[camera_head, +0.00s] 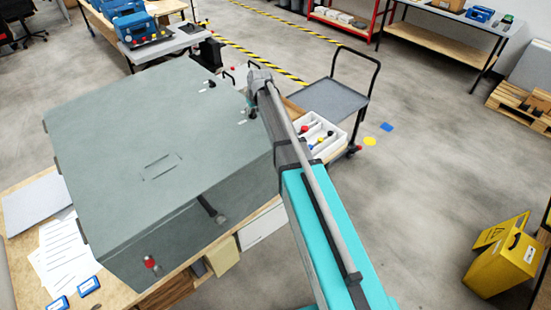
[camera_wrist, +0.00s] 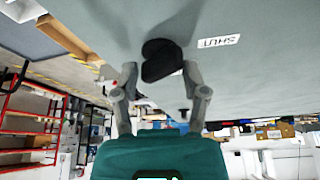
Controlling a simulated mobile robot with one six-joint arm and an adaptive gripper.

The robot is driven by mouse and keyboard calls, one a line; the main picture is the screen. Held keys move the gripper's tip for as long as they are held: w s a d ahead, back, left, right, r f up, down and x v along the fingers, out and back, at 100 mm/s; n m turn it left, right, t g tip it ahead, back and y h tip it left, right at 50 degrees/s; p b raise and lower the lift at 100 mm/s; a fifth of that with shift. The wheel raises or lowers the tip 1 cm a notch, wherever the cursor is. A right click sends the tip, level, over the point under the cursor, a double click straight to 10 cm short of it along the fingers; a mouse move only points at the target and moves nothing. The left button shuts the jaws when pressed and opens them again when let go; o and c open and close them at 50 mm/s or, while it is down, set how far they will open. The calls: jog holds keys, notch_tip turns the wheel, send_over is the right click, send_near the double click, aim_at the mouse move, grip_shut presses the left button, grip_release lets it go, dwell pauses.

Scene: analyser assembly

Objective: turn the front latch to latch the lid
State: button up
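The analyser's large grey-green lid (camera_head: 150,130) looks closed in the head view. In the wrist view a black oblong latch (camera_wrist: 162,60) sits on the grey surface (camera_wrist: 100,25), beside a white label reading "SHUT" (camera_wrist: 218,41), seen upside down. My gripper (camera_wrist: 160,74) is open, with one finger on each side of the latch. The right finger is close to the latch and a small gap shows at the left finger; contact is not clear. In the head view my arm's end reaches the analyser's right edge, and the fingers are hard to make out.
A white tray (camera_head: 318,137) with coloured parts and a trolley (camera_head: 328,100) stand right of my arm. Open floor (camera_head: 430,160) lies further right.

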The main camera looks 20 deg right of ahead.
jog(key=shift+n+y, duration=0.4)
jog(key=shift+n, duration=0.7)
jog(key=p+v, duration=1.3)
jog(key=v, duration=0.1)
jog(key=s+f+m+g+h+b, duration=0.1)
jog(key=s+f+b, duration=0.3)
jog(key=s, duration=0.8)
jog(key=s+a+f+m+g+b, duration=0.1)
jog(key=s+f+m+b, duration=0.3)
jog(key=s, duration=0.9)
jog(key=shift+a+f+g+h, duration=0.25)
jog(key=shift+f+g+h, duration=0.15)
jog(key=shift+f+g, duration=0.35)
jog(key=shift+r, duration=0.1)
jog(key=s+f+b, duration=0.3)
jog(key=f+b, duration=1)
jog(key=shift+s+g, duration=0.2)
jog(key=shift+g, duration=0.25)
jog(key=shift+s+f, duration=0.1)
jog(key=shift+s, duration=0.05)
